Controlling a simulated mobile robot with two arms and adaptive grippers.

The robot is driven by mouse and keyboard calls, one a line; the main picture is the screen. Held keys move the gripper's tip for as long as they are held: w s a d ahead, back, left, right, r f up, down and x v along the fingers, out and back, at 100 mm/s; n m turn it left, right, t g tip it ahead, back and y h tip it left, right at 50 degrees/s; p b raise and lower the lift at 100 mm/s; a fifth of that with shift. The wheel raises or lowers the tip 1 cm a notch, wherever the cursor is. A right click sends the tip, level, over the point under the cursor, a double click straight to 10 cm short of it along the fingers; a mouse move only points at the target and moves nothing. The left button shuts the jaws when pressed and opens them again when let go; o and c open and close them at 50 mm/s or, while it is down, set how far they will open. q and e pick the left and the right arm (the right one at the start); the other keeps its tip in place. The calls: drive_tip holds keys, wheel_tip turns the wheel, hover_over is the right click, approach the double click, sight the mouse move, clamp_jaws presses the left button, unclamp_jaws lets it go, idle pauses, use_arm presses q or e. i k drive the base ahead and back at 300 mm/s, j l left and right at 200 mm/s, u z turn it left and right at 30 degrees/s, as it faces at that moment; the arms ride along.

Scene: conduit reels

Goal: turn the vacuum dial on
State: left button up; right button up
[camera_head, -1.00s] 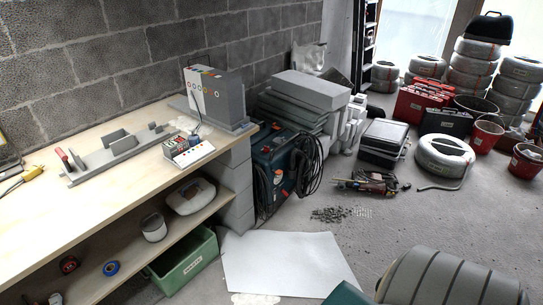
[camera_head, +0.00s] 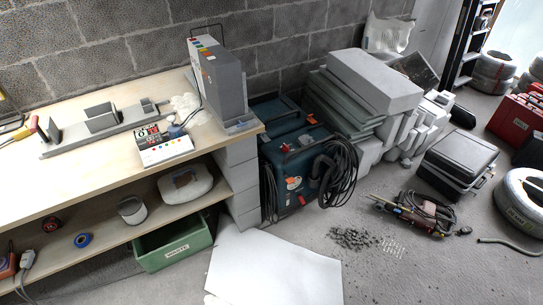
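A dark blue boxy machine with orange-red details and a black hose coiled on its right side, which looks like the vacuum (camera_head: 296,172), stands on the floor against the end of the workbench. Its front faces the open floor and carries a pale round label and orange-red parts. I cannot tell for sure which of these is the dial, or how it is set. Neither of my grippers shows in the head view.
The wooden workbench (camera_head: 75,170) fills the left, with a grey binder-like box (camera_head: 220,82) at its end. A white sheet (camera_head: 275,268) lies on the floor before the vacuum. Grey blocks (camera_head: 370,85) are stacked behind it. Rubble (camera_head: 355,238) and a power tool (camera_head: 420,212) lie to the right.

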sight(285, 148)
drive_tip(key=i+l+u, duration=0.3)
drive_tip(key=i+l, duration=0.15)
drive_tip(key=l, duration=0.2)
drive_tip(key=i+l+u, duration=0.1)
drive_tip(key=l, duration=0.3)
drive_tip(key=i+l+u, duration=0.15)
drive_tip(key=l, duration=0.25)
drive_tip(key=i+l+u, duration=0.15)
drive_tip(key=l, duration=0.25)
drive_tip(key=i+l+u, duration=0.15)
drive_tip(key=l, duration=0.25)
drive_tip(key=i+l+u, duration=0.15)
drive_tip(key=l, duration=0.3)
